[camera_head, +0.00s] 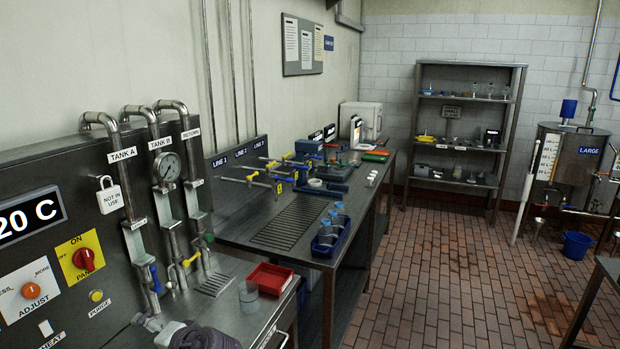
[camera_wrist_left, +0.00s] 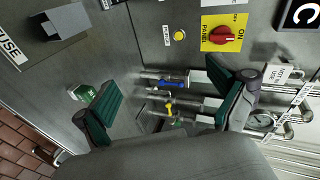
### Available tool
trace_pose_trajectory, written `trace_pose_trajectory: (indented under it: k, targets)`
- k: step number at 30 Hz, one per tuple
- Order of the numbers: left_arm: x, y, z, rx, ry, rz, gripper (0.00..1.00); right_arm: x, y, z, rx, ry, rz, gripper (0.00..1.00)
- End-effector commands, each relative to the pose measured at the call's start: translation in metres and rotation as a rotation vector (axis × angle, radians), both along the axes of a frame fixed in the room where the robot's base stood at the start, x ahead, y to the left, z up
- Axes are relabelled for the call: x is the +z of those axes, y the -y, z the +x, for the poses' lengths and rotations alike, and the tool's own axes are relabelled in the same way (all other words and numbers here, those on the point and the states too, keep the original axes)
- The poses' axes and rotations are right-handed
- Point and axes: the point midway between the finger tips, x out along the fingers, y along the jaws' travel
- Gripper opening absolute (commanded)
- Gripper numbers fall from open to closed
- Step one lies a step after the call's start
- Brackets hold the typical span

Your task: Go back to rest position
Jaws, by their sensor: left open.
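My left gripper (camera_wrist_left: 164,76) is open in the left wrist view. Its two dark green finger pads stand wide apart with nothing held between them. Beyond the gap show the pipe valves with a blue handle (camera_wrist_left: 172,84) and a yellow handle (camera_wrist_left: 169,106); I see no pad touching them. In the head view the same blue handle (camera_head: 155,278) and yellow handle (camera_head: 191,259) are on the pipes at the left. A grey shape (camera_head: 205,338) cut off by the bottom edge there may be part of my left arm. My right gripper is in neither view.
The wall panel with its red knob (camera_head: 84,259) stands at the left. A bench (camera_head: 235,230) with valves and a blue rack (camera_head: 330,240) lies beyond.

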Motion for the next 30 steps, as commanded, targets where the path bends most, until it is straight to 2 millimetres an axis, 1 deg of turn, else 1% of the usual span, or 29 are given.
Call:
trace_pose_trajectory:
  k: [1,2,3,4,5,6,9,10,12,15,21,28,29,30]
  targets:
    - [-0.023,0.000,-0.018,-0.005,-0.010,-0.060,0.96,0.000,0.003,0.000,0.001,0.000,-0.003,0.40]
    - [-0.036,0.002,-0.029,-0.009,-0.013,-0.105,0.96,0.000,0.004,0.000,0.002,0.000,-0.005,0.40]
    - [-0.056,0.004,-0.047,-0.014,-0.020,-0.173,0.96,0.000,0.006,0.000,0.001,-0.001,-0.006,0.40]
    - [-0.070,0.007,-0.061,-0.018,-0.023,-0.230,0.96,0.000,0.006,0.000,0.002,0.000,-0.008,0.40]
    - [-0.085,0.011,-0.078,-0.023,-0.030,-0.291,0.96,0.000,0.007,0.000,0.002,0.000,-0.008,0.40]
    - [-0.101,0.018,-0.100,-0.028,-0.038,-0.372,0.96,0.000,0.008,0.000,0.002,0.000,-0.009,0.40]
    - [-0.128,0.036,-0.150,-0.033,-0.061,-0.550,0.96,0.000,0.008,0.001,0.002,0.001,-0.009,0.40]
    - [-0.134,0.041,-0.163,-0.034,-0.067,-0.594,0.96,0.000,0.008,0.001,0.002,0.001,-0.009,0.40]
    - [-0.142,0.052,-0.189,-0.035,-0.084,-0.683,0.96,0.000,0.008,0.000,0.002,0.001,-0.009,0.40]
    - [-0.147,0.067,-0.221,-0.035,-0.109,-0.788,0.96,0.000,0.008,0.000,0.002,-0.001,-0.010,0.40]
    - [-0.148,0.093,-0.272,-0.032,-0.157,-0.953,0.96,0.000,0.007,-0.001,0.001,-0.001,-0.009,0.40]
    - [-0.138,0.118,-0.317,-0.027,-0.209,-1.096,0.96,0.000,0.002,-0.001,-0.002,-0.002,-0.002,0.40]
    - [-0.144,0.119,-0.317,-0.024,-0.212,-1.102,0.96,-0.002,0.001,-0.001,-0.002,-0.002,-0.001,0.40]
    - [-0.156,0.119,-0.313,-0.022,-0.214,-1.098,0.96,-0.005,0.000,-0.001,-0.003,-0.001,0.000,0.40]
